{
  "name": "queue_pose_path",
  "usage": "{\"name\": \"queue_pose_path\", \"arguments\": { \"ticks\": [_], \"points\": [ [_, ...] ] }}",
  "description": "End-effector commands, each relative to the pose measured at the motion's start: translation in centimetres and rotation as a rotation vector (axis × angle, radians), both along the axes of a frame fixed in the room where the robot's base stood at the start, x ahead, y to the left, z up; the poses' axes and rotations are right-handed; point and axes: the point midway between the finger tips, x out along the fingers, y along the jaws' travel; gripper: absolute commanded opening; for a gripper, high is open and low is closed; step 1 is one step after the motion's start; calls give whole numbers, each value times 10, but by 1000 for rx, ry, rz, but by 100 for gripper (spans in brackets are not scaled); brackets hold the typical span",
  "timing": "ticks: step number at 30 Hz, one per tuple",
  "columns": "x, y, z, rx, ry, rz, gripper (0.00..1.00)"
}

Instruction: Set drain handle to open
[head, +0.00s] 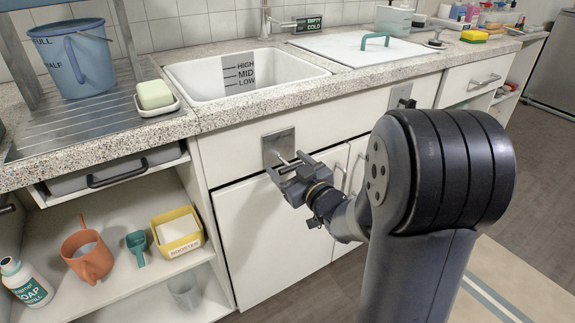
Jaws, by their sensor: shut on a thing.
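A square metal plate (277,146) is mounted on the white cabinet front below the sink (245,76). A thin drain handle (282,158) sticks out from this plate towards my gripper. My gripper (284,168) is in front of the plate, with its fingers closed around the handle. The fingers and the gripper body hide part of the handle, so its exact angle is hard to tell. The inside of the sink shows a grey level scale marked HIGH, MID and LOW. The drain itself is not visible.
A second plate with a dark switch (402,93) sits farther right on the cabinet front. A soap dish (157,108) is on the counter's left. Open shelves below hold an orange jug (88,257) and a yellow box (177,233). Cabinet doors lie directly below my gripper.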

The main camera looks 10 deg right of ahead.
Motion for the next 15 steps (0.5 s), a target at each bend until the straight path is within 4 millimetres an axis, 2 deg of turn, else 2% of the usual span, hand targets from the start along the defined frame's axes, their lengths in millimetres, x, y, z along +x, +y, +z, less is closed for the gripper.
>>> {"name": "queue_pose_path", "arguments": {
  "ticks": [6,14,15],
  "points": [
    [-29,-9,0,1,0,-1,30],
    [-30,-9,-1,2,3,1,30],
    [-30,-9,-1,2,3,1,74]
  ]
}}
